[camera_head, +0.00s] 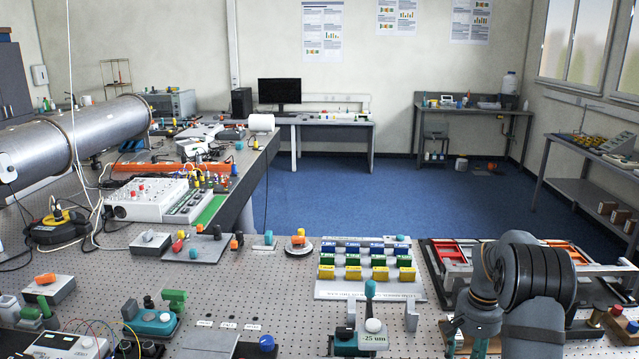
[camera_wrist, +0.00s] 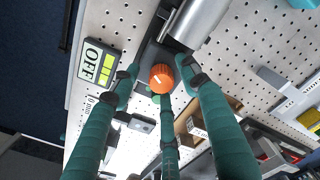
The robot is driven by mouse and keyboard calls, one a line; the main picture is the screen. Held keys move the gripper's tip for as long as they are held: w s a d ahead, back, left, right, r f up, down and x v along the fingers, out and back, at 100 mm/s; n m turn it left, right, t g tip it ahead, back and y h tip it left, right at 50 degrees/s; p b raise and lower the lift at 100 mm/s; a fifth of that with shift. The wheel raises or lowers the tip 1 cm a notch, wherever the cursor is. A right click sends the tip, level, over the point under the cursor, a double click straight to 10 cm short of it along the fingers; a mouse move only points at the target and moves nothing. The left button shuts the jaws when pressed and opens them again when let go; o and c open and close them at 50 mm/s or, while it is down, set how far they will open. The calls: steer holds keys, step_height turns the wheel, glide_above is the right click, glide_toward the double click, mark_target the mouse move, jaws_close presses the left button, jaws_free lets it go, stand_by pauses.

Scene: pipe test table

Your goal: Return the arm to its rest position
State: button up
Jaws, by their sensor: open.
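My arm (camera_head: 530,275) is bent over the right side of the perforated table (camera_head: 255,290) in the head view. My gripper (camera_wrist: 160,86) shows in the wrist view as three teal fingers with dark joints. The fingers are spread apart and hold nothing that I can see. An orange knob (camera_wrist: 162,78) with a white mark appears between the fingertips; I cannot tell whether any finger touches it. The gripper itself cannot be made out in the head view.
An "OFF" sign (camera_wrist: 98,64) and a metal cylinder (camera_wrist: 202,20) are near the knob. Red trays (camera_head: 452,252) lie beside my arm. A rack of coloured blocks (camera_head: 366,262) and a teal device marked "-25 um" (camera_head: 372,338) stand to its left. Blue floor lies beyond the table.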

steer(key=n+p, duration=0.2)
steer(key=n, duration=0.1)
steer(key=shift+r, duration=0.3)
steer(key=n+p, duration=0.2)
steer(key=n, duration=0.2)
steer(key=shift+d+f+n+p, duration=0.1)
steer(key=shift+f+n+p, duration=0.05)
steer(key=shift+n+p, duration=0.2)
steer(key=shift+r+b, duration=0.35)
steer(key=shift+r, duration=0.15)
